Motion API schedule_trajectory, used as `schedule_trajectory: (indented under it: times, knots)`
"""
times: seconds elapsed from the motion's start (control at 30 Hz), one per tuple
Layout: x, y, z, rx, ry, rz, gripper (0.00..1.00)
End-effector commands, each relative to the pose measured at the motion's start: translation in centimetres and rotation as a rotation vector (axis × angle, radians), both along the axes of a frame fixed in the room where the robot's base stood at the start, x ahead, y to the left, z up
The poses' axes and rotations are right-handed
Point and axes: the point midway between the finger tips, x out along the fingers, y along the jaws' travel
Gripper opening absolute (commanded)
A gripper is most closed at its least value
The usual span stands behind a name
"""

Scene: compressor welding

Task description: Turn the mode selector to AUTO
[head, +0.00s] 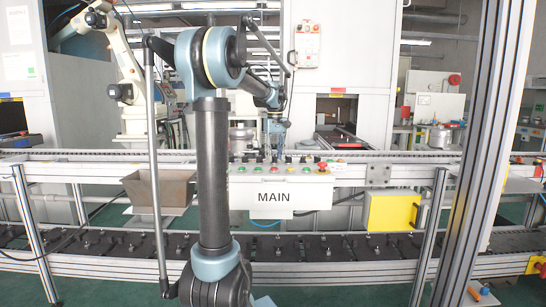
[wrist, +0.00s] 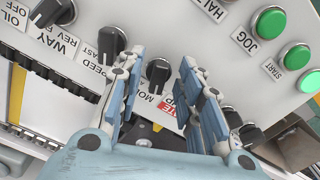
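The mode selector (wrist: 157,71) is a black rotary knob on the light control panel, seen in the wrist view. Its label is partly hidden and shows only "MO". Its AUTO mark and setting cannot be read. My gripper (wrist: 162,63) is open, with one finger on each side of the knob in the picture. A gap shows between the knob and both fingers, and I cannot tell how far the tips are from the panel. In the head view my gripper (head: 274,146) points down over the panel (head: 239,196) marked MAIN, and the knob cannot be made out.
Beside it are the SPEED knob (wrist: 111,42), the WAY knob (wrist: 54,12) and another black knob (wrist: 250,134). Green buttons JOG (wrist: 270,23) and START (wrist: 295,56) sit to the right. A conveyor (head: 400,156) runs behind the panel; a metal post (head: 480,150) stands right.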

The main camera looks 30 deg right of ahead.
Motion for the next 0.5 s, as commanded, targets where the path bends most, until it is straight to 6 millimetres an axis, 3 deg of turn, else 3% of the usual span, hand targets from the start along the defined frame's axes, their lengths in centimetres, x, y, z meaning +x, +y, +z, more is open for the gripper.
schedule_trajectory:
  times: [0.27,0.4,0.5]
  knots:
    - [0.01,0.00,-0.10,0.000,0.000,0.000,0.33]
    - [0.01,0.00,-0.09,0.000,0.000,0.000,0.02]
    - [0.01,0.01,-0.09,0.000,0.000,0.000,0.00]
